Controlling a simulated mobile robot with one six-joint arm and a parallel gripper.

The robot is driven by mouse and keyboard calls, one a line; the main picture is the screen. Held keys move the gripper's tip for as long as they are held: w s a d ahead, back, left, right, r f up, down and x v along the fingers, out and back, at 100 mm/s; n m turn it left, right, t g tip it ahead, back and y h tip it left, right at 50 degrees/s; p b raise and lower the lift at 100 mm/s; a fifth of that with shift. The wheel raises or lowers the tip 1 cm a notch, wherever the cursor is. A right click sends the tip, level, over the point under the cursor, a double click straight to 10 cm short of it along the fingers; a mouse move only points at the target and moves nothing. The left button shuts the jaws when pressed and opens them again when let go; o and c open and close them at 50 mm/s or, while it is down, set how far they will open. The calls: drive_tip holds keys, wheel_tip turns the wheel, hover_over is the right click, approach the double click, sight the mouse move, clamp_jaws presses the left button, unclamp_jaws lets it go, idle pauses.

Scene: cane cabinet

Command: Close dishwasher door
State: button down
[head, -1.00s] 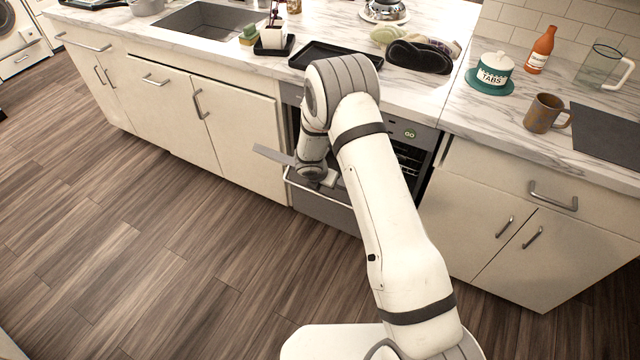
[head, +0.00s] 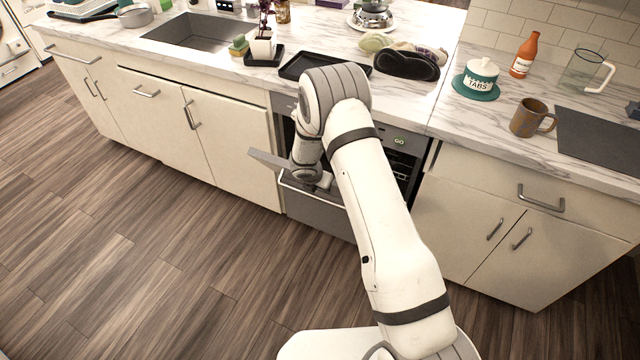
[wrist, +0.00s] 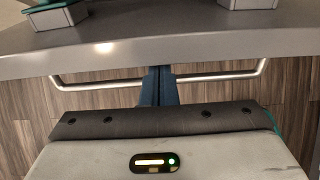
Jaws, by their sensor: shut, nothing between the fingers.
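The dishwasher stands under the counter, with its control panel (head: 400,140) showing a small green display. Its grey door (head: 318,216) is partly open, tilted out from the front, with dark racks (head: 405,168) showing behind. A metal bar handle (head: 298,188) runs along the door's upper edge. My gripper (wrist: 160,75) is shut and empty, with the fingers together. In the wrist view the fingers cross the middle of the bar handle (wrist: 215,76), beside the grey door edge (wrist: 160,48); I cannot tell whether they touch it. In the head view my arm hides the fingertips and part of the door.
Cream cabinets (head: 230,140) stand left of the dishwasher, and another cabinet (head: 510,225) stands right. A black tray (head: 320,62), a mug (head: 530,118) and a tabs jar (head: 480,78) are on the marble counter (head: 400,100). The wooden floor (head: 130,240) is clear at the left.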

sight(318, 197)
drive_tip(key=shift+s+a+f+b, duration=0.15)
drive_tip(key=shift+s+f+b, duration=0.15)
drive_tip(key=shift+f+b, duration=0.15)
drive_tip(key=shift+s+a+f+b, duration=0.5)
drive_tip(key=shift+s+f+b, duration=0.3)
drive_tip(key=shift+b, duration=0.45)
drive_tip(key=shift+v, duration=0.75)
wheel_tip(318, 197, up, 9)
drive_tip(key=s+p, duration=0.1)
drive_tip(key=shift+s+a, duration=0.4)
drive_tip(key=shift+a, duration=0.05)
